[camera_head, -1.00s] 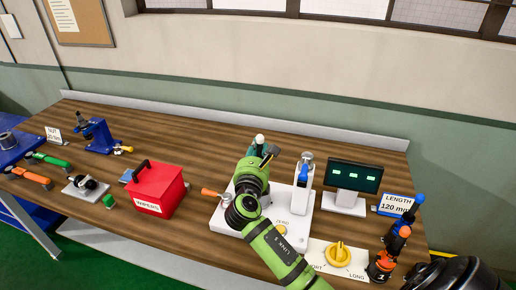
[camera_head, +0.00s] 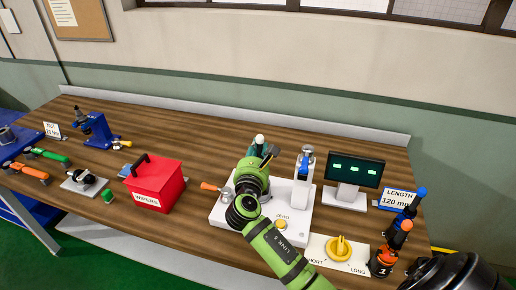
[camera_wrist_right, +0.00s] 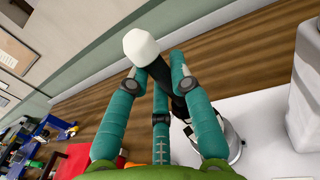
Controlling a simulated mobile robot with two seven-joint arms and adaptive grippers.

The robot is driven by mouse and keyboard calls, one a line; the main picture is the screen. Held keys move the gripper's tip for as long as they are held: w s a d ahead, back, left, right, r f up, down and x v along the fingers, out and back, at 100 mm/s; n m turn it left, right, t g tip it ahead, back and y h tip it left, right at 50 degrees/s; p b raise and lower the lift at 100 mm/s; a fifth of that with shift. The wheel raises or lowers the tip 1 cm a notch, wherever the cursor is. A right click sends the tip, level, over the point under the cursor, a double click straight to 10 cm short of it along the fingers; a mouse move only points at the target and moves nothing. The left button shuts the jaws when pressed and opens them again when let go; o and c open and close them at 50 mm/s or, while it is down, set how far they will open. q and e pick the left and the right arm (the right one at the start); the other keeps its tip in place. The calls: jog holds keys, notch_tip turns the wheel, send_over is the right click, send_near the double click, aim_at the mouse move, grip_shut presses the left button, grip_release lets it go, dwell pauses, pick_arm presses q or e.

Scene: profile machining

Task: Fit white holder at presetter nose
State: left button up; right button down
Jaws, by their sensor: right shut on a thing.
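My right gripper (camera_head: 262,152), with teal fingers, is shut on the white holder (camera_head: 259,139) above the presetter. In the right wrist view the holder's white end (camera_wrist_right: 140,46) sticks out past the fingers (camera_wrist_right: 160,95), with a black part held between them. The presetter (camera_head: 299,214) has a white base and an upright column (camera_head: 304,172). A silver round part beside the fingers in the wrist view (camera_wrist_right: 235,143) looks like its nose; my arm mostly hides it in the head view. I cannot tell whether holder and nose touch. My left gripper is not in view.
A red wipers box (camera_head: 157,184) stands left of the presetter and a small monitor (camera_head: 354,171) to its right. Bare wood lies behind the red box.

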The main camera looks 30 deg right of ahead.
jog(key=shift+f+b, duration=0.65)
jog(key=shift+f, duration=0.4)
jog(key=c, duration=1)
grip_release()
jog(key=shift+c, duration=0.2)
jog(key=shift+s+f, duration=0.1)
jog(key=shift+f, duration=0.05)
jog(key=v, duration=1.2)
